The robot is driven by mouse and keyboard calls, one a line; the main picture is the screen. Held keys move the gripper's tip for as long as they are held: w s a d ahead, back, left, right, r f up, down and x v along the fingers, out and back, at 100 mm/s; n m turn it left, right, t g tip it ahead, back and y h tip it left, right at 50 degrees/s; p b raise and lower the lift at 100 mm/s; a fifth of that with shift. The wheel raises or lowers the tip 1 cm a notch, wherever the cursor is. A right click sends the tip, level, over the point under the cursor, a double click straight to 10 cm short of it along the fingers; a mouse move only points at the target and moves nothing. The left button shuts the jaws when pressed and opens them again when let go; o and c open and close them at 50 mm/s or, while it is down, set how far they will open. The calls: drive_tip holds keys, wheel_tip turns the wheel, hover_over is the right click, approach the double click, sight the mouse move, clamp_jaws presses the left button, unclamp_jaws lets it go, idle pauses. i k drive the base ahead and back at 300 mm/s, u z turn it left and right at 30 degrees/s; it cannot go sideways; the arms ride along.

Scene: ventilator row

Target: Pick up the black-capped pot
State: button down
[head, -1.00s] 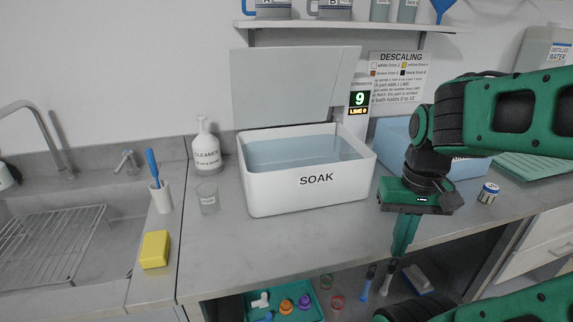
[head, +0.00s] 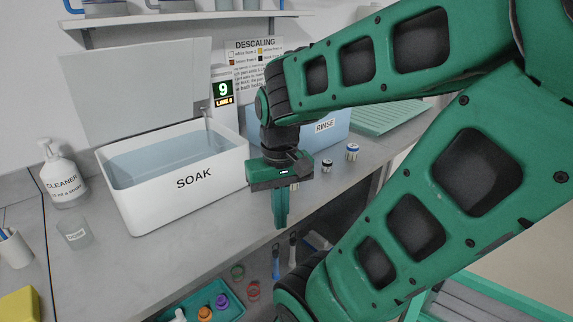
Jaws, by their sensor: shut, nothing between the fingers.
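A small white pot with a dark, seemingly black cap (head: 327,166) stands upright on the counter, right of my gripper and in front of the rinse tub. A similar pot with a blue cap (head: 352,152) stands just behind and right of it. My gripper (head: 280,222) points down near the counter's front edge, left of both pots and apart from them. Its fingers are shut with nothing between them. A small pale thing, perhaps another pot, is mostly hidden behind my gripper.
The white SOAK tub (head: 178,202) of water stands left of my gripper, and the blue RINSE tub (head: 325,126) behind it. A green ribbed mat (head: 385,116) lies beyond the pots. Below the counter, a teal tray (head: 230,312) holds small coloured parts. My arm covers the right side.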

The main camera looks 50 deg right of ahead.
sight(327, 164)
drive_tip(key=z, duration=1.55)
